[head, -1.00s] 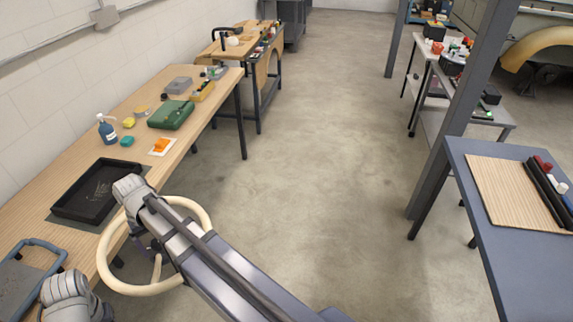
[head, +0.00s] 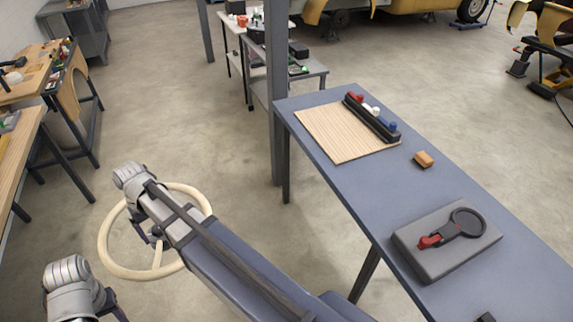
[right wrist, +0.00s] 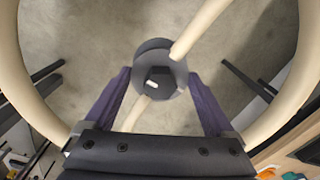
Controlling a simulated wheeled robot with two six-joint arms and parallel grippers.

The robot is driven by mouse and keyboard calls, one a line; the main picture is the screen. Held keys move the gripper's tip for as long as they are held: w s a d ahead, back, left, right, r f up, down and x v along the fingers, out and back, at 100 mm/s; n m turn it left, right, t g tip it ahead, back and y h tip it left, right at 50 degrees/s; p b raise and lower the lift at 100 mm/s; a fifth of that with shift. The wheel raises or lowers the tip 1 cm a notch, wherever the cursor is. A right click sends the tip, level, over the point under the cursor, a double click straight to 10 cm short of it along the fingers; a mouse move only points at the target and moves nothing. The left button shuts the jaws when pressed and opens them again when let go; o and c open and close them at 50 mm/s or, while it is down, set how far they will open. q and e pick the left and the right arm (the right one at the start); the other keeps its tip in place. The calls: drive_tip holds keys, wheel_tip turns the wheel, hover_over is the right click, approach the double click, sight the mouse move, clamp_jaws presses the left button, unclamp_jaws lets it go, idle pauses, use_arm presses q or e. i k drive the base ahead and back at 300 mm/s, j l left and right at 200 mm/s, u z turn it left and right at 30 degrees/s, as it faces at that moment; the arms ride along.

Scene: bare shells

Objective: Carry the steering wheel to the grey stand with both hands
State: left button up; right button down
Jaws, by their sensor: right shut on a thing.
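The cream steering wheel (head: 104,240) hangs over the floor at the lower left of the head view. Its rim (right wrist: 303,70) and dark hub (right wrist: 155,72) fill much of the right wrist view. My right gripper (head: 155,236) is shut on the wheel at its middle; its purple fingers stand on either side of the hub in the wrist view. My left gripper (head: 112,305) is beside the wheel's lower left, mostly cut off, and its fingers are unclear. A grey slab (head: 415,252), possibly the grey stand, lies on the blue table with a black ring-headed, red-ended tool on it.
The blue table (head: 350,185) is at the right, with a ribbed wooden mat (head: 335,138), a dark rack (head: 370,117) and an orange-brown block (head: 424,159). A dark post (head: 278,100) stands by its far end.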

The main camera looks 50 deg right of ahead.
sight(468, 222)
drive_tip(key=l+z, duration=0.2)
drive_tip(key=z, duration=0.25)
drive_tip(key=l+z, duration=0.25)
drive_tip(key=z, duration=0.2)
drive_tip(key=l+z, duration=0.2)
drive_tip(key=z, duration=0.3)
drive_tip(key=i+l+z, duration=0.15)
drive_tip(key=z, duration=0.3)
drive_tip(key=i+l+z, duration=0.1)
drive_tip(key=z, duration=0.35)
drive_tip(key=i+l+z, duration=0.15)
drive_tip(key=z, duration=0.3)
